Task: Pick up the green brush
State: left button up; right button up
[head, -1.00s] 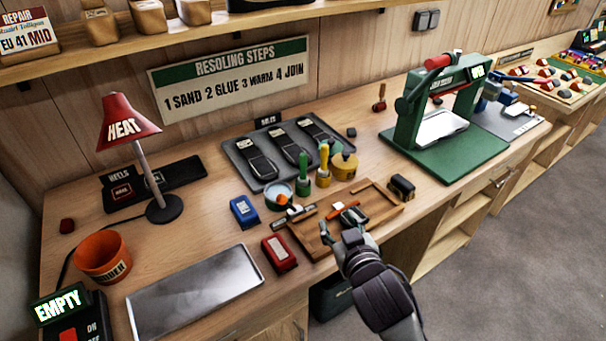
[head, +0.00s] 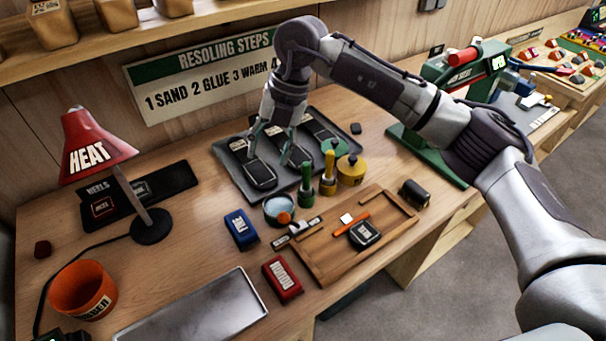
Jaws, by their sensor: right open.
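The green brush (head: 305,187) stands upright on the bench just in front of the grey tray. A yellow brush (head: 328,172) stands close to its right. My right gripper (head: 268,154) points down over the grey tray (head: 237,174), behind and to the left of the green brush. Its fingers are apart, around or just above the left black sole (head: 260,174); I cannot tell whether they touch it. Nothing shows held between them. My left gripper is not in view.
A yellow pot (head: 351,171) stands right of the brushes, and a blue-rimmed round dish (head: 279,209) stands to their left. Blue (head: 241,229) and red (head: 283,279) boxes and a wooden tray (head: 322,283) lie nearer. Clear bench lies left of the blue box.

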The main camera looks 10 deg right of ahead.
aim_at(306, 173)
jog(key=w+d+r+m+h, duration=0.2)
jog(key=w+d+r+h, duration=0.15)
jog(key=d, duration=0.45)
jog(key=shift+t, duration=0.3)
jog(key=f, duration=0.2)
jog(key=f+p, duration=0.1)
jog(key=f, duration=0.2)
jog(key=f+p, duration=0.1)
jog(key=f, duration=0.1)
jog(key=shift+s+f, duration=0.35)
jog(key=shift+f, duration=0.4)
jog(key=shift+s+a+f+p, duration=0.1)
jog(key=shift+s+f+p, duration=0.1)
jog(key=shift+f+p, duration=0.3)
jog(key=f, duration=0.1)
jog(key=f+p, duration=0.1)
jog(key=f, duration=0.1)
jog(key=shift+s+f, duration=0.25)
jog(key=shift+f, duration=0.05)
jog(key=shift+a+f+p, duration=0.1)
jog(key=shift+f+p, duration=0.2)
jog(key=shift+f, duration=0.15)
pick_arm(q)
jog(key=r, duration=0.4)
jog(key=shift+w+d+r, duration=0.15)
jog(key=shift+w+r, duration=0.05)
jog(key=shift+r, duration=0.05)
pick_arm(e)
jog(key=shift+c, duration=0.4)
